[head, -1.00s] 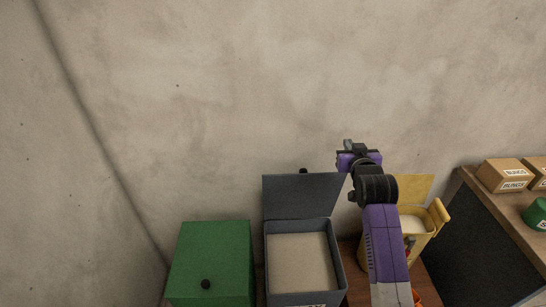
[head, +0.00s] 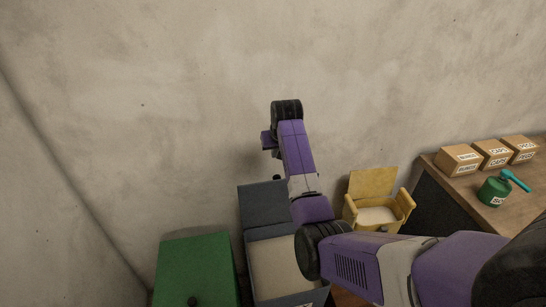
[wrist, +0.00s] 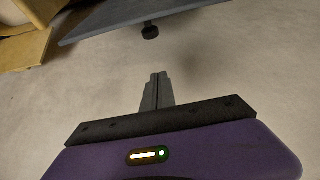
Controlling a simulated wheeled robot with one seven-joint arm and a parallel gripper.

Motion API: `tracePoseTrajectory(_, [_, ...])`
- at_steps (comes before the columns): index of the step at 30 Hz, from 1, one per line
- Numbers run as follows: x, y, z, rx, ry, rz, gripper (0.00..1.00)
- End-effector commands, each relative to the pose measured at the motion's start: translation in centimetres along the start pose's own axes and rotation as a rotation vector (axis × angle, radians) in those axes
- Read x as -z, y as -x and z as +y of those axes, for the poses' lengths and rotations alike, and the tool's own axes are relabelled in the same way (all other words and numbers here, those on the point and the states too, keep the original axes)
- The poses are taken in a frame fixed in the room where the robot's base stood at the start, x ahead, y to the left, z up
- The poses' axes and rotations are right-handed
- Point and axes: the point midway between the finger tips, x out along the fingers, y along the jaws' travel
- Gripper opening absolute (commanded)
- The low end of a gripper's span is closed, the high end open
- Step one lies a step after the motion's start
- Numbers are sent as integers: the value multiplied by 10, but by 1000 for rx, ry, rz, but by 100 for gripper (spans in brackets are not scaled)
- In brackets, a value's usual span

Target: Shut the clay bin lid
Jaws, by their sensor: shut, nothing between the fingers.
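A grey bin (head: 250,258) stands with its lid (head: 262,204) raised against the wall side, showing pale contents; its label is cut off and unreadable. A yellow bin (head: 349,214) also has its lid (head: 373,183) raised. A green bin (head: 195,262) has its lid down. I cannot read which bin is the clay one. My gripper (wrist: 157,78) is shut and empty in the wrist view, apart from the grey lid's edge (wrist: 130,16) and its black knob (wrist: 151,31). In the head view my gripper is above the grey lid, near the wall, its fingertips unclear.
A wooden counter (head: 500,215) at right holds several cardboard boxes (head: 459,160), a green tub (head: 494,191) and a teal tool (head: 515,180). The concrete wall (head: 160,110) rises behind the bins. Space above the green bin is clear.

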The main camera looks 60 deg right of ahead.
Motion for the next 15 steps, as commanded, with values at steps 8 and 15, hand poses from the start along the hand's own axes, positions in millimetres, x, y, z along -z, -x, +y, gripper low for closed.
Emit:
tracePoseTrajectory(8, [0, -46, 0, 0, 0, -2, 0])
tracePoseTrajectory(15, [0, -74, 0, 0, 0, 0, 0])
